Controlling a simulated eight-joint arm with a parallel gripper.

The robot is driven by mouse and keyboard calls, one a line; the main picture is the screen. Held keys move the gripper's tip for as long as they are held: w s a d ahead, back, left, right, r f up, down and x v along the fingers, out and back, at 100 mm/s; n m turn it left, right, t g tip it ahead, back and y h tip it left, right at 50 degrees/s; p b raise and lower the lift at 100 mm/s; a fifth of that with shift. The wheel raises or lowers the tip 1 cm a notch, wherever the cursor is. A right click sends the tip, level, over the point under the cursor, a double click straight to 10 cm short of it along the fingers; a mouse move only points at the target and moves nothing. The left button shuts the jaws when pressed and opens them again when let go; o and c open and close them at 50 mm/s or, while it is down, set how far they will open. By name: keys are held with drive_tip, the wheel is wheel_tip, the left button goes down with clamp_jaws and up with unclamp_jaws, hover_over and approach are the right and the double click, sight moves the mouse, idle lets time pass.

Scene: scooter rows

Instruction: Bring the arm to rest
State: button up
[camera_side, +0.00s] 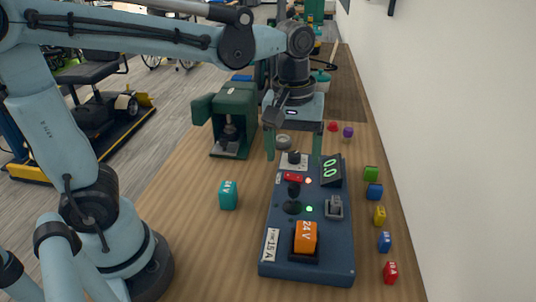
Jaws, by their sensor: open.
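My gripper (294,146) hangs above the far end of a dark blue control panel (307,262). Its two green fingers point down and stand wide apart, open. I see no object held between them. The panel carries an orange block marked 24 V (305,237), a black joystick (293,194), a grey switch (334,207) and a display reading 0.0 (330,170). A green light glows on it. The fingertips are near the panel's far edge; I cannot tell whether they touch it.
A teal block (228,195) stands left of the panel. A green machine (233,118) stands behind it. Small coloured blocks, including a red one (390,272) and a yellow one (379,215), line the right side near the white wall (460,150). The wooden table (195,255) is bare at front left.

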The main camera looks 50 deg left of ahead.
drive_tip(key=s+a+f+m+t, duration=0.2)
drive_tip(key=s+a+m+t, duration=0.2)
drive_tip(key=a+m+t, duration=0.2)
drive_tip(key=shift+a+f+m+t, duration=0.2)
drive_tip(key=shift+f+m+t, duration=0.1)
drive_tip(key=shift+m, duration=0.8)
